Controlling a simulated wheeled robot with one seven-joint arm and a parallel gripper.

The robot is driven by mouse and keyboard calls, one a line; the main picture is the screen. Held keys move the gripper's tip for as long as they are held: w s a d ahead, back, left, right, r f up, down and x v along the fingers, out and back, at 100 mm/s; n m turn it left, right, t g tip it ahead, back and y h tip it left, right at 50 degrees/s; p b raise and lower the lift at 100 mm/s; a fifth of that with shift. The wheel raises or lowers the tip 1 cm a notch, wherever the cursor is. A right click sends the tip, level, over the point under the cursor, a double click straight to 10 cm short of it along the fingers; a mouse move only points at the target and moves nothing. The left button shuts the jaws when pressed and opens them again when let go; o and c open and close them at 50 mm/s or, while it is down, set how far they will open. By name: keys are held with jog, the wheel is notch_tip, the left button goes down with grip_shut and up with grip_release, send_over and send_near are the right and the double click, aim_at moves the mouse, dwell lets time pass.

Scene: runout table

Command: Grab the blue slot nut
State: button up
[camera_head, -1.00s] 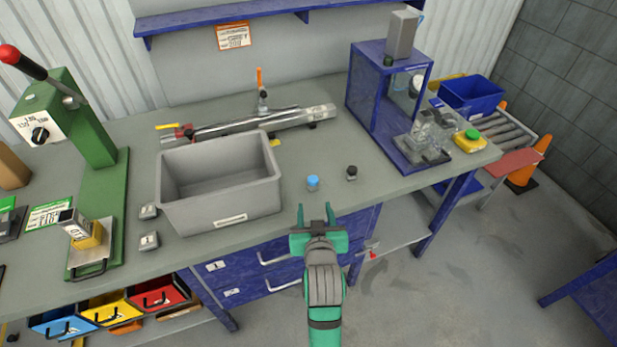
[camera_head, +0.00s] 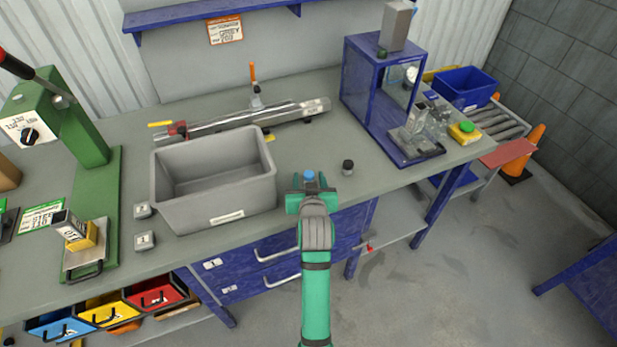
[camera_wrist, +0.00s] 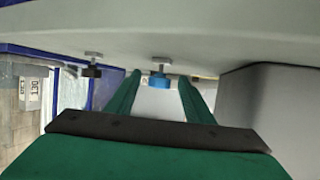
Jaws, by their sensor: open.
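The blue slot nut (camera_head: 309,175) stands on the grey bench top near its front edge, right of the grey bin. In the wrist view the blue slot nut (camera_wrist: 159,81) shows in line with the gap between my fingers, around the level of their tips. My gripper (camera_head: 309,183) is open and empty at the bench edge, its two green fingers to the left and right of the nut. The fingers (camera_wrist: 160,90) do not visibly touch it. The nut's lower part is hidden by my gripper in the head view.
A black knob-like nut (camera_head: 347,167) stands a little to the right; it also shows in the wrist view (camera_wrist: 91,70). The grey bin (camera_head: 212,205) is close on the left. A blue frame stand (camera_head: 352,95) is farther right. Bench behind the nut is clear.

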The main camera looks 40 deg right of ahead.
jog(key=shift+x, duration=1.05)
jog(key=c, duration=1.1)
jog(key=shift+c, duration=0.2)
